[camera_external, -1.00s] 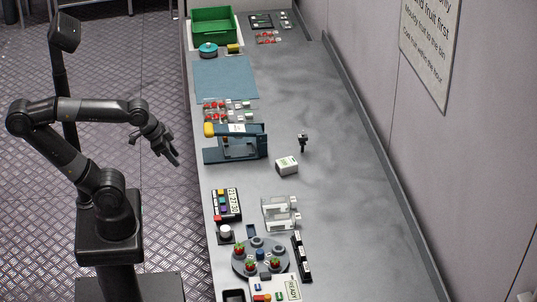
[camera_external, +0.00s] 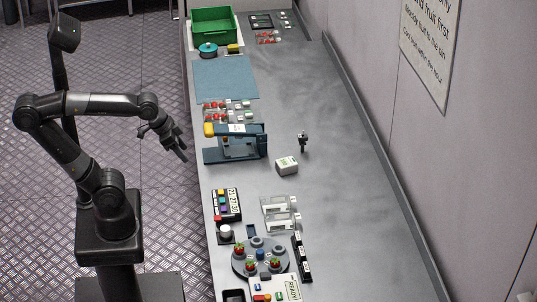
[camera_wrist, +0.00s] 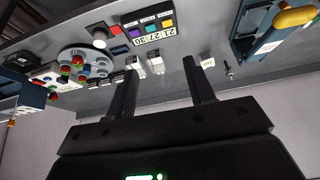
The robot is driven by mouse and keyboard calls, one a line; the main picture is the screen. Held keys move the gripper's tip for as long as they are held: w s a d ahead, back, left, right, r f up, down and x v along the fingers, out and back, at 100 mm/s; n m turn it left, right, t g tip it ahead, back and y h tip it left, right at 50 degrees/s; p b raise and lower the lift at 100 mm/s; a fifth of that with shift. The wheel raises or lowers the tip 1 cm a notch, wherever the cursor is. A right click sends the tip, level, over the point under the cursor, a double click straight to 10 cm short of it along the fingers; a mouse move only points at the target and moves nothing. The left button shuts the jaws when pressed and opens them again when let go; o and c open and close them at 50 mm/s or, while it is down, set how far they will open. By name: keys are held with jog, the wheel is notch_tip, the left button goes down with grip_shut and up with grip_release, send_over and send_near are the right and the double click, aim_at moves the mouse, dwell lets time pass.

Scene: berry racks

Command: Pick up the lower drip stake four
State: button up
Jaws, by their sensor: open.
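No thing in either view can be read for certain as drip stake four. A small dark upright object with a pale spot (camera_external: 303,141) stands alone on the bench and may be a stake; it also shows in the wrist view (camera_wrist: 229,70). A black strip with pale marks (camera_external: 301,257) lies beside the round tray; I cannot tell what it holds. My gripper (camera_external: 181,156) is open and empty, raised left of the bench, apart from everything. In the wrist view my gripper's fingers (camera_wrist: 162,68) are spread wide, with the bench beyond them.
A blue stand (camera_external: 236,155), a white box (camera_external: 286,165), clear holders (camera_external: 281,212), a keypad with display (camera_external: 227,204) and a round grey tray with berries (camera_external: 245,268) occupy the bench. A green crate (camera_external: 213,25) is at the far end. The bench's right side (camera_external: 350,200) is clear.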

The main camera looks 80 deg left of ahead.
jog(key=w+a+r, duration=0.1)
jog(key=w+a, duration=0.1)
jog(key=w, duration=0.4)
jog(key=w+a+r, duration=0.1)
jog(key=w+r, duration=0.1)
jog(key=w, duration=0.4)
jog(key=g, duration=0.1)
send_over(304, 142)
jog(key=s, duration=0.4)
jog(key=shift+m, duration=0.3)
jog(key=f, duration=1.6)
jog(key=shift+a, duration=0.4)
jog(key=x, duration=1)
jog(key=shift+w+d, duration=0.15)
jog(key=shift+c, duration=0.6)
jog(key=c, duration=0.9)
